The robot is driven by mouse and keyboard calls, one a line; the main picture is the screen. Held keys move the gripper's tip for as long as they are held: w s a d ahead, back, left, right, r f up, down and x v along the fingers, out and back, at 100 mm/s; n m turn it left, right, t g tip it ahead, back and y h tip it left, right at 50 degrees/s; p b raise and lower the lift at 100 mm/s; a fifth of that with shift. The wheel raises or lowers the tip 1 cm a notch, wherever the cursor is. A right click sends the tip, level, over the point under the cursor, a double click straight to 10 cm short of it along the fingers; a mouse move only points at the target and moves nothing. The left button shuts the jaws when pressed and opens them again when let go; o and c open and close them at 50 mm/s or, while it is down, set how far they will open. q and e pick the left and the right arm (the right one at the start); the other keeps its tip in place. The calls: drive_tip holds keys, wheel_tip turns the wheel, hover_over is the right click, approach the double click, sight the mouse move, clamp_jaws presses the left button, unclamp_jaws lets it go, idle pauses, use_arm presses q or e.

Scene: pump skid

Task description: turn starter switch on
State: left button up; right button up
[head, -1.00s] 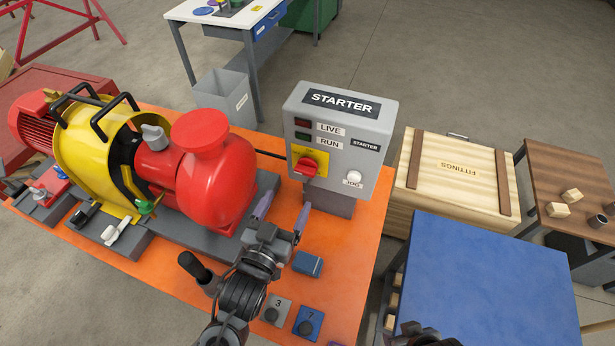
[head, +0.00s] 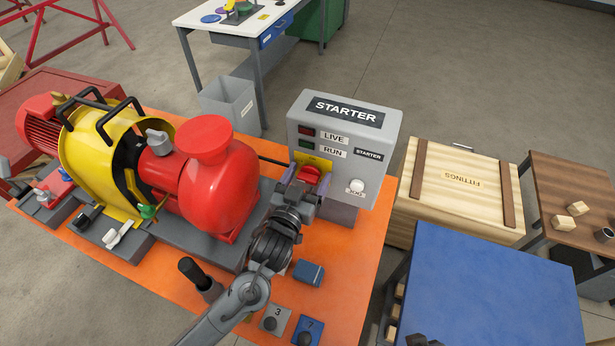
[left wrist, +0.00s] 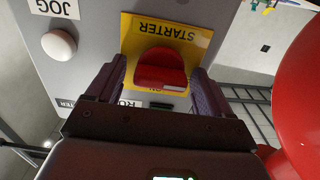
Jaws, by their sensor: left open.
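The grey starter box (head: 377,135) stands at the back of the orange skid. Its red rotary switch (head: 309,175) sits on a yellow plate (head: 318,162) and is partly hidden by my left gripper in the head view. My left gripper (head: 302,180) is open at the switch. In the left wrist view, the red knob (left wrist: 160,70) lies between the two purple-grey fingers (left wrist: 160,90), one on each side. I cannot tell whether the fingers touch it. My right gripper is not clearly in view; only a dark piece shows at the bottom edge.
A white JOG button (head: 356,186) is on the box to the right of the switch. The red pump (head: 212,180) stands close on the left. A wooden fittings crate (head: 458,185) and a blue-topped table (head: 490,285) stand to the right.

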use_arm(q)
drive_tip(key=c, duration=1)
drive_tip(key=shift+o, duration=0.2)
drive_tip(key=m+p, duration=0.3)
drive_tip(key=shift+r, duration=0.1)
drive_tip(key=m+p, duration=0.3)
drive_tip(key=m, duration=0.3)
drive_tip(key=shift+s+d, duration=0.1)
drive_tip(key=m+p, duration=0.3)
drive_tip(key=m, duration=0.1)
drive_tip(key=shift+f+m+p, duration=0.2)
drive_tip(key=shift+m+p, duration=0.3)
drive_tip(key=shift+m, duration=0.75)
drive_tip(key=shift+f+m+p, duration=0.15)
drive_tip(key=shift+m+p, duration=0.35)
drive_tip(key=shift+m, duration=0.75)
